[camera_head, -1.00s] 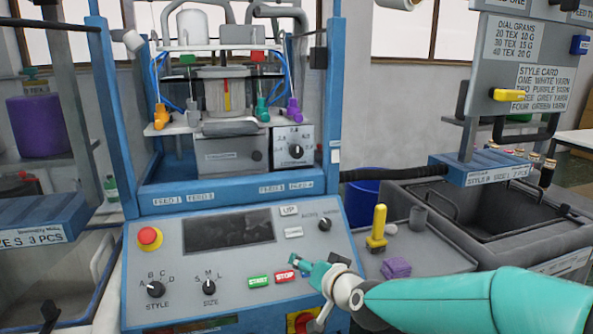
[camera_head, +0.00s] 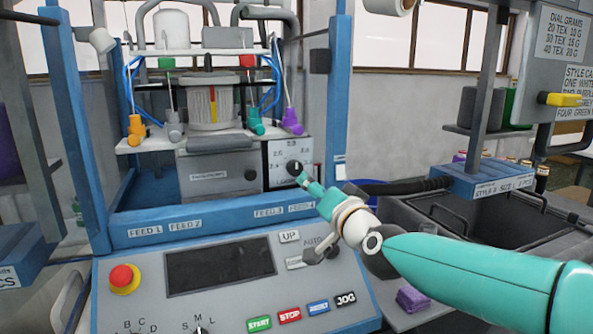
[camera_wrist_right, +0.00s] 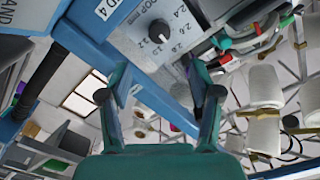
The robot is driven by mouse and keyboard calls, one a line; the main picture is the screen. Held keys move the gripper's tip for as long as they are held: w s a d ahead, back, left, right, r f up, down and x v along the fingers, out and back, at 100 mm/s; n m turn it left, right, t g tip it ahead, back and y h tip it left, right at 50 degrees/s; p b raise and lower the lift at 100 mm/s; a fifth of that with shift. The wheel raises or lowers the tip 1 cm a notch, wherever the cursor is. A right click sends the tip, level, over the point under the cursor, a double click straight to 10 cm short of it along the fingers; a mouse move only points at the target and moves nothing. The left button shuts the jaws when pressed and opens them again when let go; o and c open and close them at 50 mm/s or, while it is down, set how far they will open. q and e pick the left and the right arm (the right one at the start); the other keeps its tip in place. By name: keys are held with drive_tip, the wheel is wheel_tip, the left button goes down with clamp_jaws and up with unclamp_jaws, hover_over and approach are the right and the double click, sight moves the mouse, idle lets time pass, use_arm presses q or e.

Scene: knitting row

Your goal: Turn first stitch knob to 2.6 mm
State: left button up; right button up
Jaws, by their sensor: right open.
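The stitch knob (camera_head: 294,168) is a black round knob on a pale dial plate with printed numbers, at the right end of the machine's inner front panel. It also shows near the top of the right wrist view (camera_wrist_right: 160,32), with numbers around it. I cannot tell for sure which number its pointer marks. My right gripper (camera_head: 308,183) is just below and right of the knob in the head view. In the wrist view its two fingers (camera_wrist_right: 157,82) are spread apart with nothing between them, and the knob lies beyond their tips. My left gripper is not seen.
A blue frame rail (camera_head: 225,222) with feed labels runs below the knob. The sloped control panel (camera_head: 140,318) has a red stop button (camera_head: 124,279) and a dark screen (camera_head: 219,267). Coloured yarn guides (camera_head: 256,121) hang above the dial. A purple block (camera_head: 411,299) lies at right.

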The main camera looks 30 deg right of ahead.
sight(297, 170)
drive_tip(key=p+x, duration=0.2)
drive_tip(key=x, duration=1)
drive_tip(key=shift+w+d+f, duration=0.1)
drive_tip(key=shift+w+d, duration=0.1)
drive_tip(key=shift+w, duration=0.1)
drive_tip(key=c, duration=1.1)
